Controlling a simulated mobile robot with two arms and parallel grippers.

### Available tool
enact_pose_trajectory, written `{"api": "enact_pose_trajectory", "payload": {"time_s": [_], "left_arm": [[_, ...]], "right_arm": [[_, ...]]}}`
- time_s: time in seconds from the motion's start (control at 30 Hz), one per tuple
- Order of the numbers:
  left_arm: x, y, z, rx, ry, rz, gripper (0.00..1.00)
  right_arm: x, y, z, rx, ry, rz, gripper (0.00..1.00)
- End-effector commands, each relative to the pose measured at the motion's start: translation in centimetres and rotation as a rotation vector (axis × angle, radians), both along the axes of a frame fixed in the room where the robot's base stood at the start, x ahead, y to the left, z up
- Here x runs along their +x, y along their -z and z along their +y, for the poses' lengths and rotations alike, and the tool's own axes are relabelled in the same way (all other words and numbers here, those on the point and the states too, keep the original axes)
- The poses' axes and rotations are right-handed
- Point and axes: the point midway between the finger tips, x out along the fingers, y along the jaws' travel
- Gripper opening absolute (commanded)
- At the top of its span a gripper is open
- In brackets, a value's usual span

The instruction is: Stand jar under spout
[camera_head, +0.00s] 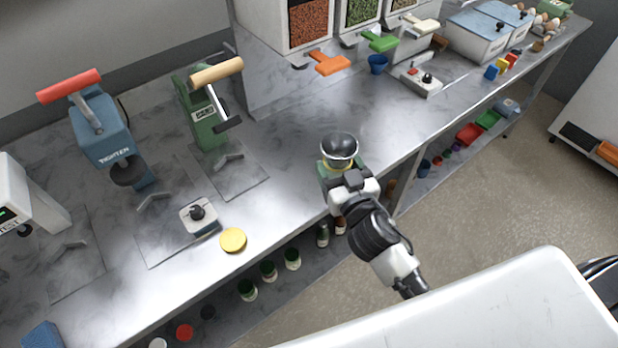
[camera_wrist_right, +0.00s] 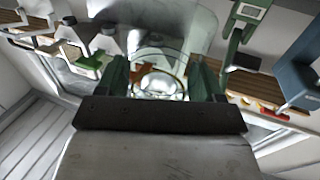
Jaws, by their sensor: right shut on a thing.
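My right gripper (camera_head: 341,172) is shut on a jar and holds it over the front edge of the steel counter. From above, the jar (camera_head: 340,148) shows a dark-rimmed, funnel-like grey top; its lower part is hidden by the gripper. In the right wrist view the clear jar (camera_wrist_right: 160,84) sits between the green fingers of the gripper (camera_wrist_right: 160,76). Spouts with an orange lever (camera_head: 328,64), a green lever (camera_head: 380,41) and a cream lever (camera_head: 423,26) stick out under the dispensers at the back, apart from the jar. My left gripper is not in view.
A green press (camera_head: 203,115) and a blue press (camera_head: 97,135) stand left. A yellow lid (camera_head: 233,240) lies near the front edge. A blue cup (camera_head: 378,64) and a switch box (camera_head: 421,82) stand near the spouts. Counter between jar and spouts is clear.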

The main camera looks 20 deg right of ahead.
Motion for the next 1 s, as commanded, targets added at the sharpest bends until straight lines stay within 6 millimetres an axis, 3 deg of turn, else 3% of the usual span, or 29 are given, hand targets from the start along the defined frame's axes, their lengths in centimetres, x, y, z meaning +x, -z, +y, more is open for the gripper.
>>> {"api": "enact_pose_trajectory", "payload": {"time_s": [0.13,0.33,0.47,0.7,1.0], "left_arm": [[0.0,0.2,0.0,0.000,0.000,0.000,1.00],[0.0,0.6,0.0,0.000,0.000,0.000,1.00],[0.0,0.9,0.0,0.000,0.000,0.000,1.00],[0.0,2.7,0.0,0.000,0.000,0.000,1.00],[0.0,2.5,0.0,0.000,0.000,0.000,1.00]], "right_arm": [[2.6,2.0,2.4,0.004,0.001,-0.002,0.35],[4.7,3.8,4.3,0.001,0.000,-0.003,0.35],[5.0,4.4,4.7,0.001,0.000,-0.002,0.35],[5.0,7.7,4.7,0.002,0.000,-0.001,0.35],[5.0,7.6,4.6,0.000,0.000,-0.002,0.35]]}}
